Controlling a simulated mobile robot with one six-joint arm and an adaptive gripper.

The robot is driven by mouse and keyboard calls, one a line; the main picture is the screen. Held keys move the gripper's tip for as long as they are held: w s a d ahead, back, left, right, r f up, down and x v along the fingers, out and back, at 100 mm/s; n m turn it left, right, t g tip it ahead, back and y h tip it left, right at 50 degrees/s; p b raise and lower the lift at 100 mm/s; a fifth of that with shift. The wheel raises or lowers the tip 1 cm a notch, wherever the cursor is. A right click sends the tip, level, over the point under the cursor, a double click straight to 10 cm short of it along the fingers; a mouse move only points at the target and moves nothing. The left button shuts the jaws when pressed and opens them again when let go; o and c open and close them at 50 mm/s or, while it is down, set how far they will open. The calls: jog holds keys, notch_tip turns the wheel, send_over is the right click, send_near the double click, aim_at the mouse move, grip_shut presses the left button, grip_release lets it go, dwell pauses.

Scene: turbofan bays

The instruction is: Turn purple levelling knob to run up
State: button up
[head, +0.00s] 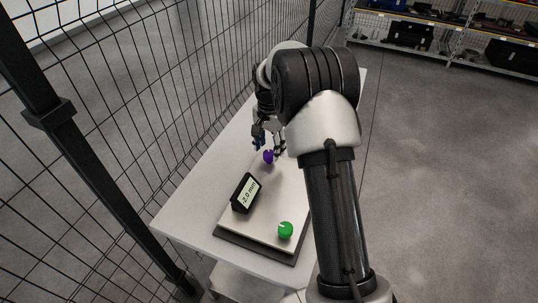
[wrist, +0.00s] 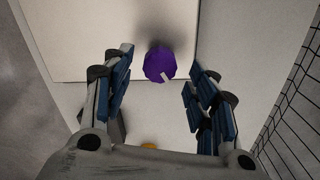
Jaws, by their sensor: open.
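The purple levelling knob (head: 268,157) stands on the far part of a pale plate (head: 262,205) on the table. In the wrist view the purple knob (wrist: 160,65) shows from above, with a white mark pointing toward its lower right edge. My gripper (wrist: 162,90) is open, with one blue-padded finger on each side of the knob and clear gaps to it. In the head view my gripper (head: 269,145) is at the knob, partly hidden by my arm. A black display (head: 245,193) on the plate reads 2.0 mm.
A green knob (head: 285,230) with a white mark stands at the plate's near corner. A yellow thing (wrist: 149,146) shows partly at the bottom of the wrist view. The white table (head: 190,213) runs beside a mesh fence (head: 150,100). Shelves (head: 450,40) stand at the back right, beyond open floor.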

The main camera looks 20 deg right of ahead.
aim_at(267, 154)
jog(key=shift+f, duration=1.35)
jog(key=shift+c, duration=0.3)
jog(key=c, duration=1)
jog(key=shift+n, duration=0.3)
jog(key=shift+r+n+p, duration=0.15)
jog(key=shift+n+p, duration=0.5)
jog(key=shift+n, duration=0.35)
jog(key=n+p, duration=0.1)
jog(key=n, duration=0.2)
jog(key=shift+n, duration=0.3)
jog(key=n+p, duration=0.2)
jog(key=n, duration=0.3)
jog(key=shift+n, duration=0.4)
